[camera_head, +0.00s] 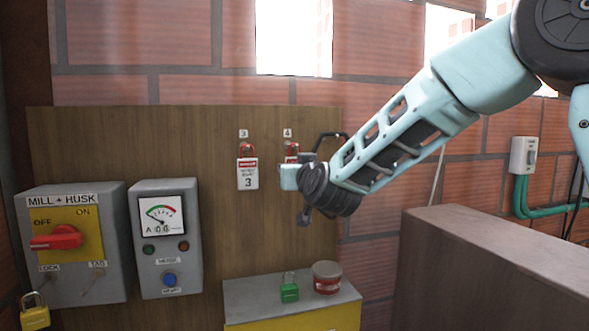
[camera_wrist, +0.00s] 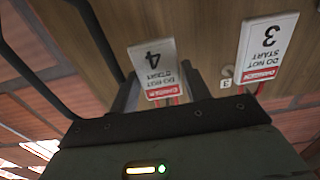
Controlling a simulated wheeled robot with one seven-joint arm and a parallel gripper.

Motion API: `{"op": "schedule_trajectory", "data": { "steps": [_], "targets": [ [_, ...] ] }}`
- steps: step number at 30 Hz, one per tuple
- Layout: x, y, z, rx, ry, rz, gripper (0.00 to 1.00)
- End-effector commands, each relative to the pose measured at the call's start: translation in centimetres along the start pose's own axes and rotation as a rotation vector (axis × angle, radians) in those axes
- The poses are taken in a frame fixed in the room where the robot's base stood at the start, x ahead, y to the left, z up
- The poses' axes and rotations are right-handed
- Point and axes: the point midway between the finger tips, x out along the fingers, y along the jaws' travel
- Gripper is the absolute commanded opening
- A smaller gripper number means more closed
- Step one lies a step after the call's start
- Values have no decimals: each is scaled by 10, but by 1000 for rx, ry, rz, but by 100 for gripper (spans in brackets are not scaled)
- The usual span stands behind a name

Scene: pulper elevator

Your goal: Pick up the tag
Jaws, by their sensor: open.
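Two white tags with red "danger" bands and "do not start" text hang on red hooks or padlocks on the wooden board. Tag 3 (camera_head: 247,174) is in full view, and it also shows at the right of the wrist view (camera_wrist: 268,45). Tag 4 (camera_head: 292,152) is mostly hidden behind my gripper (camera_head: 293,174) in the head view. In the wrist view, tag 4 (camera_wrist: 153,64) appears upside down between my dark fingers (camera_wrist: 158,84). My gripper is open in front of the board; I cannot tell whether a finger touches tag 4.
A mill and husk switch box (camera_head: 73,245) and a meter box (camera_head: 166,240) stand at left. A yellow padlock (camera_head: 35,312) hangs low left. A green padlock (camera_head: 289,288) and a round tin (camera_head: 327,277) sit on a grey-topped box (camera_head: 245,296). A brown cabinet (camera_head: 470,275) stands right.

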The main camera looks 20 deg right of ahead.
Motion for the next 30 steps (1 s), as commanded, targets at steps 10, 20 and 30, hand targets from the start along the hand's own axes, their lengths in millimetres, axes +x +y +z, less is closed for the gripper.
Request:
{"op": "schedule_trajectory", "data": {
  "steps": [10, 20, 30],
  "targets": [
    [0, 0, 0, 0, 0, 0, 19],
    [-1, 0, -14, 1, 5, 0, 19],
    [-64, 0, -12, -2, 4, -1, 19]
  ]
}}
